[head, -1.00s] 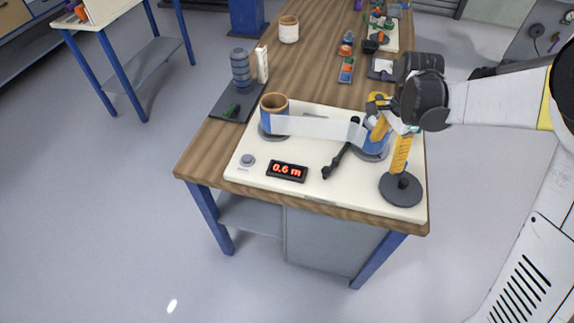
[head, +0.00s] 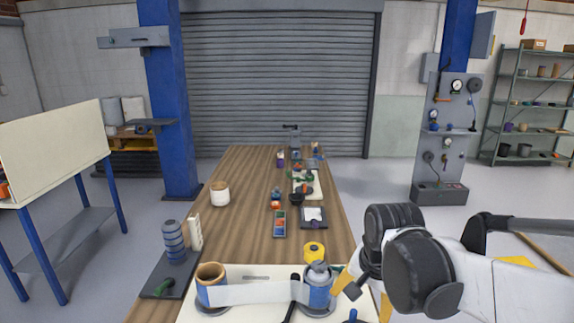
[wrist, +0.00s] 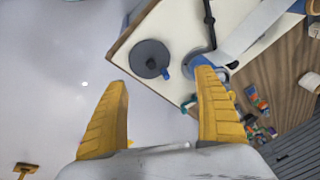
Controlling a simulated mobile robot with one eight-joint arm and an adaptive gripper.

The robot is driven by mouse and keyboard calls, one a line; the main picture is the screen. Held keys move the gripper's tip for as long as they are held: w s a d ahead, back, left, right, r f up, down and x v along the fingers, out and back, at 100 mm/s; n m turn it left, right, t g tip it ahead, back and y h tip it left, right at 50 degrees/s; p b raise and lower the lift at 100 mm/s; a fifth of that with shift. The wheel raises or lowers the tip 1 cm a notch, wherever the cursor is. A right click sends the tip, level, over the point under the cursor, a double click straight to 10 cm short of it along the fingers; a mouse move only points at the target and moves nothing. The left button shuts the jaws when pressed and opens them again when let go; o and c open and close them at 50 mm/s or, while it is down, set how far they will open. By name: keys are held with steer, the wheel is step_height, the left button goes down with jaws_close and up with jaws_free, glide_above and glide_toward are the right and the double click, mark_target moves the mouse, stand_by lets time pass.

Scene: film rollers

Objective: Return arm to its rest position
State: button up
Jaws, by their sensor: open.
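My gripper (wrist: 160,115) is open and empty in the wrist view, its two yellow fingers wide apart. Between and beyond them are the floor and a corner of the white film board (wrist: 185,60) with a round dark base (wrist: 150,58) on it. In the head view my arm comes in from the right, and the fingers are mostly hidden behind the black wrist joints. The film strip (head: 255,292) spans from the brown-topped left roller (head: 211,285) to the blue right roller (head: 319,288). My gripper is right of the right roller, apart from the film as far as I can see.
The long wooden table (head: 250,180) runs away ahead. A dark tray (head: 168,277) with a grey ribbed cylinder (head: 173,242) stands at left, a white pot (head: 220,193) farther back. A gauge panel (head: 441,140) stands at right. Open floor lies right of the table.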

steer(key=s+d+r+n+t, duration=0.2)
steer(key=s+n, duration=0.4)
steer(key=s, duration=0.6)
steer(key=shift+d+r+n+t, duration=0.15)
steer(key=shift+d+n+t, duration=0.25)
steer(key=shift+d+t, duration=0.5)
steer(key=shift+a, duration=0.1)
